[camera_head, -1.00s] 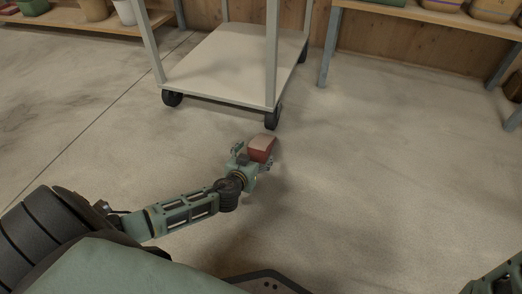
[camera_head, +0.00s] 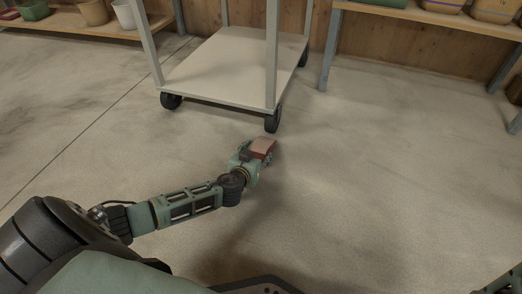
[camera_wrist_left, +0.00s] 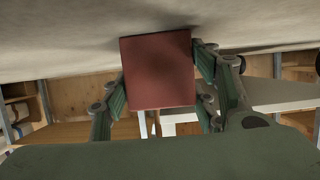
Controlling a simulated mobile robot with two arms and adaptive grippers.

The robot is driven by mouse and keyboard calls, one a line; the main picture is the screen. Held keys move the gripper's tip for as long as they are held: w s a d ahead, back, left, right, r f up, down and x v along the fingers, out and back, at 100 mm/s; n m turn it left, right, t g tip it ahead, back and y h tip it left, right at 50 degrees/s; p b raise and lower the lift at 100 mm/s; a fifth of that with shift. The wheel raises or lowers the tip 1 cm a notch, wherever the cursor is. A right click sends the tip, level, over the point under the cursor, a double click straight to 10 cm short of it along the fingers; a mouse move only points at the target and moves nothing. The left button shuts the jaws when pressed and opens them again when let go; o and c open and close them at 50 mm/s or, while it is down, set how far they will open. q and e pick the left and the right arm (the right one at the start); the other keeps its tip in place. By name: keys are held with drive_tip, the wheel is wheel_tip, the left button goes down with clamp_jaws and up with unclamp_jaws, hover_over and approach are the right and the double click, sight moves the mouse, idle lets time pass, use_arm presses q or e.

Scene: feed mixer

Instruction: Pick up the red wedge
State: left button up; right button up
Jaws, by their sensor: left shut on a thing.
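The red wedge (camera_head: 262,148) is a small dark red block with a paler top face in the head view. My left gripper (camera_head: 257,156) is shut on it, out in front of me and short of the cart's front wheel. In the left wrist view the wedge (camera_wrist_left: 158,70) shows as a red square face between the two green fingers (camera_wrist_left: 160,85), with one finger on each side. Whether it touches the floor I cannot tell. Only a bit of my right arm shows at the lower right corner of the head view, and its gripper is out of view.
A wheeled cart (camera_head: 215,75) with a pale lower shelf stands just beyond the wedge. Wooden shelves with pots (camera_head: 124,14) stand at the back left, and a wooden bench (camera_head: 440,14) at the back right. The concrete floor (camera_head: 390,170) to the right is clear.

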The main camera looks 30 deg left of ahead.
use_arm(q)
drive_tip(key=c, duration=0.6)
drive_tip(key=shift+c, duration=0.2)
drive_tip(key=shift+r, duration=0.15)
